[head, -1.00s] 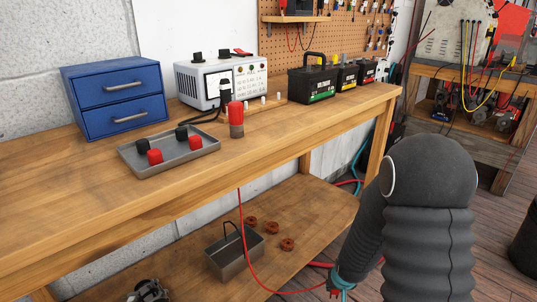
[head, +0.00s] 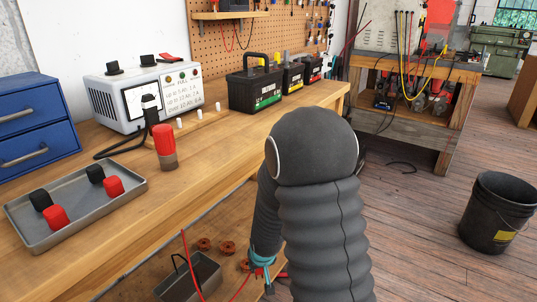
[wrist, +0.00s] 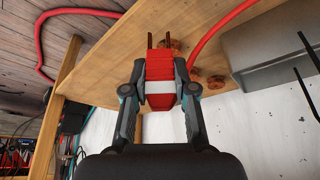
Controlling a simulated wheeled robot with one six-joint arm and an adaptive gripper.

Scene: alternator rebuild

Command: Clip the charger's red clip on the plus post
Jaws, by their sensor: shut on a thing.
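In the wrist view my gripper (wrist: 160,78) is shut on the red clip (wrist: 160,66), a red body with a pale band and two dark prongs pointing away. In the head view my gripper (head: 262,268) hangs low beside the bench front, near the lower shelf; the clip is mostly hidden there. The white charger (head: 150,95) with a meter stands on the bench. Three black batteries stand at the bench's far end: green-label (head: 255,85), yellow-label (head: 292,76) and red-label (head: 312,68). I cannot tell which post is plus.
A red cylinder (head: 165,147) and a grey tray (head: 90,215) with red and black caps stand on the bench (head: 215,140). The lower shelf holds a metal tin (head: 190,278) and copper-coloured rings (head: 204,244). A red cable (wrist: 222,32) runs past my gripper. A bucket (head: 497,212) stands right.

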